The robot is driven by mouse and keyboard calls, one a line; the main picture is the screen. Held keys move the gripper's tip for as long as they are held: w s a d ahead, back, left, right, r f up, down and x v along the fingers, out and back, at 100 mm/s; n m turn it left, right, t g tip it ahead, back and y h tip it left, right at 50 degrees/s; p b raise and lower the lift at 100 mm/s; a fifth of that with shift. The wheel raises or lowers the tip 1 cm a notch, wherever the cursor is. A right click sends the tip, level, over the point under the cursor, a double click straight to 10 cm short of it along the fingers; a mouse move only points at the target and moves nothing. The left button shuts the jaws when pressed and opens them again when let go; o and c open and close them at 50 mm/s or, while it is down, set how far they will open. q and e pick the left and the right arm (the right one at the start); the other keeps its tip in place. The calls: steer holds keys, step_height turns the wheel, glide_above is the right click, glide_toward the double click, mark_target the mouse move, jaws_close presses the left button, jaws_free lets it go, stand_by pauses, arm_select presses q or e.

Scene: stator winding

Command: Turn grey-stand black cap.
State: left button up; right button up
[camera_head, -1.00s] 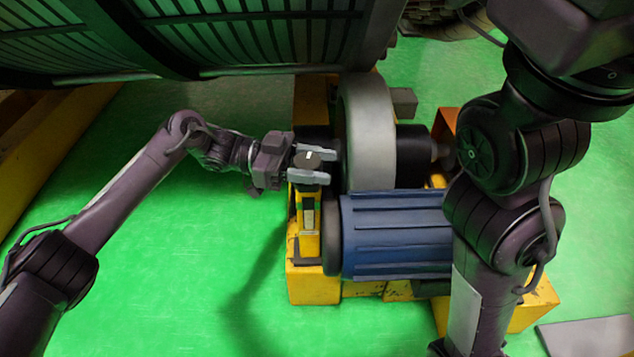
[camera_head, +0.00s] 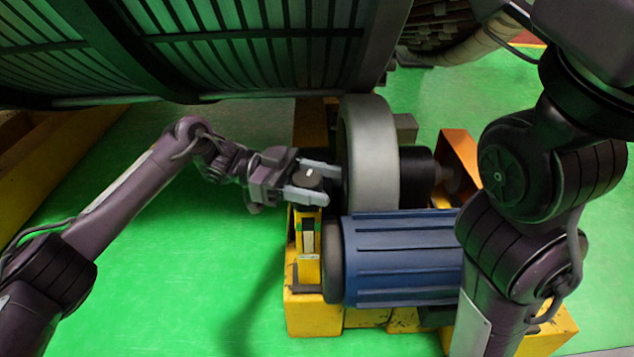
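A black cap (camera_head: 308,179) with a small white mark on top sits at the upper end of the yellow post, left of the big grey wheel (camera_head: 369,157). My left gripper (camera_head: 318,184) reaches in from the left with its two pale fingers pointing right, one on each side of the cap. I cannot tell whether the fingers touch the cap or stand slightly apart from it. The cap's underside and any grey stand below it are hidden. My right arm crosses the right side, and its gripper is out of view.
A blue ribbed motor (camera_head: 400,258) lies just below the wheel on a yellow base (camera_head: 314,318). An orange bracket (camera_head: 460,158) stands to the right. A large dark slatted structure (camera_head: 235,45) overhangs the top. The green floor (camera_head: 190,285) at lower left is clear.

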mark_target(293, 178)
arm_select(q)
steer(key=shift+o, duration=1)
steer(key=shift+v, duration=3.95)
